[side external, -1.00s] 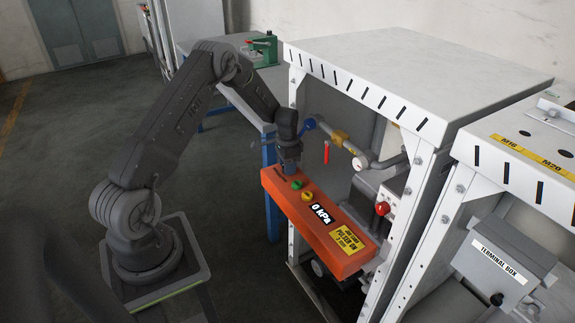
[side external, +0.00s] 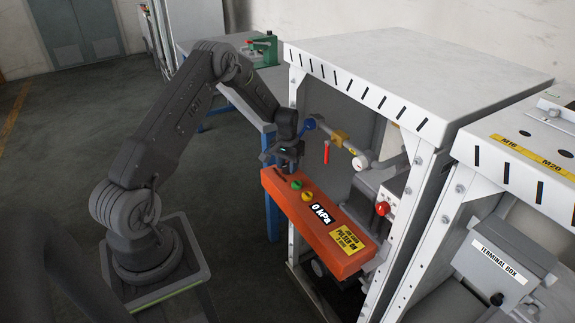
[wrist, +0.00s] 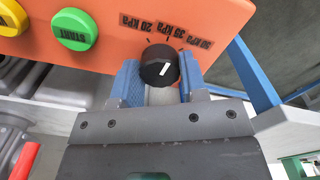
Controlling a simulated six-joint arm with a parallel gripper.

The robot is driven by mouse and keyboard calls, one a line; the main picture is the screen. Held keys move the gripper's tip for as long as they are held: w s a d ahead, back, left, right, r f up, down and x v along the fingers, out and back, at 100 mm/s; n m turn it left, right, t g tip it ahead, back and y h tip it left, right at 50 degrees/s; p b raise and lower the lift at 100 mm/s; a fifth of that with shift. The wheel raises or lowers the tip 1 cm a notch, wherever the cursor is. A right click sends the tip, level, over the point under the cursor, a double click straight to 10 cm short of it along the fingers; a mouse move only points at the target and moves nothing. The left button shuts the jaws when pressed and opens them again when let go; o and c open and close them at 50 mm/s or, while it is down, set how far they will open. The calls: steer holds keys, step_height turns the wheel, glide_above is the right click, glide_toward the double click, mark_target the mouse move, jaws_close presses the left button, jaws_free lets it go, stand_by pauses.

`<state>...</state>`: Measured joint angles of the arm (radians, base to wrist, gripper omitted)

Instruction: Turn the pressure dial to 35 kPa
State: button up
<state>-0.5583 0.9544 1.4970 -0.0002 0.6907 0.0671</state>
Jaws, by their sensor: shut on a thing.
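The pressure dial (wrist: 158,64) is a round black knob with a white mark, on the orange panel (side external: 318,228). In the wrist view it sits between the two blue fingers of my gripper (wrist: 160,75), which are shut on its sides. The white mark is slanted, right of the knob's centre. Printed kPa labels (wrist: 165,30) lie along the panel beyond the dial, small and hard to read. In the side view my gripper (side external: 285,165) is at the panel's far left end and hides the dial. The display (side external: 321,214) reads 0 kPa.
A green START button (wrist: 74,29) and a yellow button (wrist: 10,17) are beside the dial. A yellow label (side external: 346,241) is at the panel's near end. The white cabinet frame (side external: 420,125), with pipes and a red knob (side external: 382,208), stands to the right.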

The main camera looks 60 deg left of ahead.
mark_target(287, 166)
steer(key=shift+n, duration=0.6)
steer(key=o, duration=0.9)
step_height(287, 166, up, 14)
steer(key=shift+f, duration=0.1)
